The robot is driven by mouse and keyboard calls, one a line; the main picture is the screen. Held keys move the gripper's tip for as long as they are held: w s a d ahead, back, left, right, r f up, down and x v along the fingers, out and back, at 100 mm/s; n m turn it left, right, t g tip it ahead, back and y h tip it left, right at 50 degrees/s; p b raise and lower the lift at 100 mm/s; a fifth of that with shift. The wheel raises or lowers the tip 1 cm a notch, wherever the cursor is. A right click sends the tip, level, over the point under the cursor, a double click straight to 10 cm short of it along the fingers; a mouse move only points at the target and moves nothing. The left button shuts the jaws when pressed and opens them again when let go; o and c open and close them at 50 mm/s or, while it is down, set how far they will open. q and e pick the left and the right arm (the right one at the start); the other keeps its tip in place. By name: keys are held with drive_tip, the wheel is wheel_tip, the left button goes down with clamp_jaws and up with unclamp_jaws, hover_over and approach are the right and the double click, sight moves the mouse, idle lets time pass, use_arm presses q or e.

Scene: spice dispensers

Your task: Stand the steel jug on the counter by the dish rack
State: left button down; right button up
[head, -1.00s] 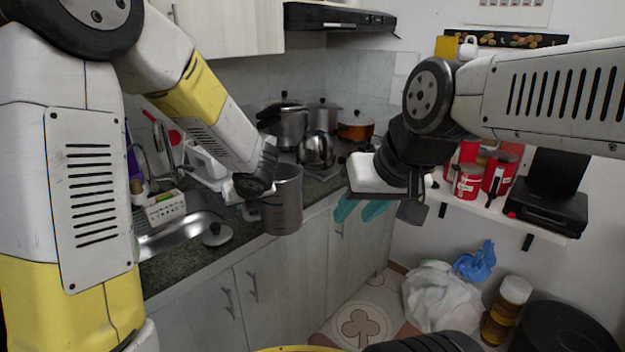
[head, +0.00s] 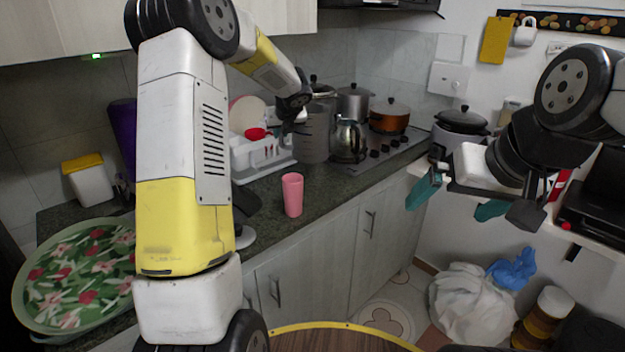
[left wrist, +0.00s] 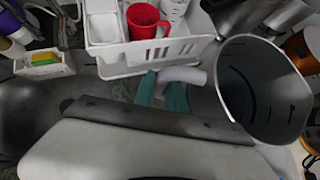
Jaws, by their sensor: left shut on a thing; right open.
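The steel jug (head: 313,138) is upright over the counter (head: 338,187), just right of the white dish rack (head: 262,154). I cannot tell whether its base touches the counter. My left gripper (left wrist: 161,84) is shut on the jug's pale handle (left wrist: 186,74), with teal fingertips on either side of it. The jug's open mouth (left wrist: 268,88) shows at the right of the left wrist view, and the rack (left wrist: 150,62) is at the top. In the head view my left wrist hides the fingers. My right gripper (head: 458,200) is open and empty, at the right.
A pink cup (head: 292,195) stands near the counter's front edge. A steel kettle (head: 348,142) and an orange pot (head: 390,117) are right of the jug. A red mug (left wrist: 146,21) sits in the rack. A floral tray (head: 75,275) lies at the left.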

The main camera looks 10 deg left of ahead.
use_arm(q)
wheel_tip(320, 180, down, 9)
drive_tip(key=a, duration=0.2)
drive_tip(key=shift+w+f, duration=0.2)
drive_tip(key=shift+w, duration=0.25)
drive_tip(key=c, duration=1.8)
unclamp_jaws()
drive_tip(key=shift+f, duration=0.25)
drive_tip(key=o, duration=0.4)
drive_tip(key=shift+o, duration=0.2)
drive_tip(key=shift+r, duration=0.1)
